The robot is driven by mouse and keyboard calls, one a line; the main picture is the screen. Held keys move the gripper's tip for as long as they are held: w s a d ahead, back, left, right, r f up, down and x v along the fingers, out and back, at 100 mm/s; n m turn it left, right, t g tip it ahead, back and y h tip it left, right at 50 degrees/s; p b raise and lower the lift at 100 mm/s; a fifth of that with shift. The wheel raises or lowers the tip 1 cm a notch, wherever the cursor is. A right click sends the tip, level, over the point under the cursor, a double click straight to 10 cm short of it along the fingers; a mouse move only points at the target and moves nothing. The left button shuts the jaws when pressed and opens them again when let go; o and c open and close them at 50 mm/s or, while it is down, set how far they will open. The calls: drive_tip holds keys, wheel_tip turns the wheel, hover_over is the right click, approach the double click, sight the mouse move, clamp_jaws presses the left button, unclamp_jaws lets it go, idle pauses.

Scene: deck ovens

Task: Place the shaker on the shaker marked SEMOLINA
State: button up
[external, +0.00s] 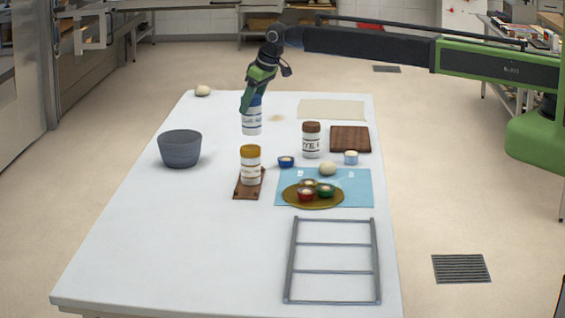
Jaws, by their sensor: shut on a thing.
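My gripper (249,102) points down at the far part of the table and is shut on a white shaker with a blue lid (252,122). The held shaker looks upright; whether its base touches the table I cannot tell. A white shaker with a yellow lid (250,171) stands nearer the camera on a small brown board (248,192). A white shaker with a brown lid (311,143) stands to the right. Their labels are too small to read for certain, so which is SEMOLINA I cannot tell.
A grey bowl (180,150) stands left. Right are a dark brown board (350,139), small blue cup (286,162), white-topped cup (351,158), dough ball (328,168), and gold plate (314,204) of small cups on a blue mat (358,187). A wire rack (333,271) lies in front. The front left is clear.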

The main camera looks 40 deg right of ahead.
sight(250, 115)
drive_tip(key=shift+a+f, duration=0.15)
drive_tip(key=shift+a, duration=0.25)
wheel_tip(250, 115, down, 4)
drive_tip(key=b, duration=0.4)
drive_tip(key=shift+f, duration=0.2)
drive_tip(key=shift+r, duration=0.25)
drive_tip(key=shift+d+f, duration=0.1)
drive_tip(key=shift+f, duration=0.1)
drive_tip(key=o, duration=1.6)
drive_tip(key=shift+r, duration=0.1)
drive_tip(key=p+v, duration=1.1)
drive_tip(key=v, duration=0.1)
drive_tip(key=shift+s+r, duration=0.1)
drive_tip(key=shift+r, duration=0.1)
drive_tip(key=shift+f, duration=0.1)
